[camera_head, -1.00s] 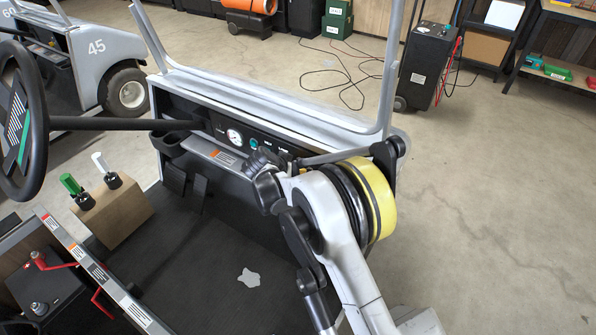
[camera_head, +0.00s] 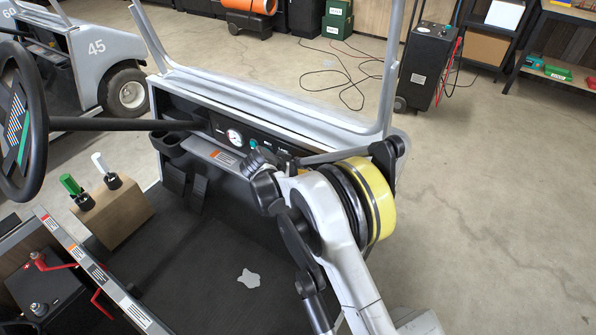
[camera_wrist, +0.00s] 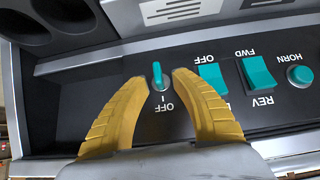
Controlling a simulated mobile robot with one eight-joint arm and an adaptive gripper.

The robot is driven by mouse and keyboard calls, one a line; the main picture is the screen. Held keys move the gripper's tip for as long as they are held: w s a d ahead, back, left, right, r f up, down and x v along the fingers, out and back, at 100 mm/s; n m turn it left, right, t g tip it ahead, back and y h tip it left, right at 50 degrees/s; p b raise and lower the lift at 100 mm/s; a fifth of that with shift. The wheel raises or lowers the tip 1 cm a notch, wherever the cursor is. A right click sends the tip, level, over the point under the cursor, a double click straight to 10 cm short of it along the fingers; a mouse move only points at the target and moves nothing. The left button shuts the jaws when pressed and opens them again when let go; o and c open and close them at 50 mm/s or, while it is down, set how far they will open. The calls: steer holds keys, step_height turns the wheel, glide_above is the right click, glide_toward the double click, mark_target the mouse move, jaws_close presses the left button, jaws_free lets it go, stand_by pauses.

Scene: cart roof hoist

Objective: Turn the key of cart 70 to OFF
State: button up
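In the wrist view, a teal key (camera_wrist: 157,74) stands in a round switch on the dark dash panel, with a mark and the label OFF printed beside it. My gripper (camera_wrist: 160,78) has its two yellow fingers spread, one on each side of the key. A gap shows between the key and each fingertip, and nothing is held.
A teal OFF rocker (camera_wrist: 212,78), a FWD/REV rocker (camera_wrist: 259,74) and a HORN button (camera_wrist: 300,75) sit right of the key. The steering wheel (camera_head: 38,125) is left. A black charger (camera_head: 426,65) stands beyond.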

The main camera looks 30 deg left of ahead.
steer(key=d+v, duration=0.1)
steer(key=v, duration=1)
steer(key=shift+s+a+r, duration=0.15)
steer(key=shift+a+r, duration=0.05)
steer(key=shift+a, duration=0.25)
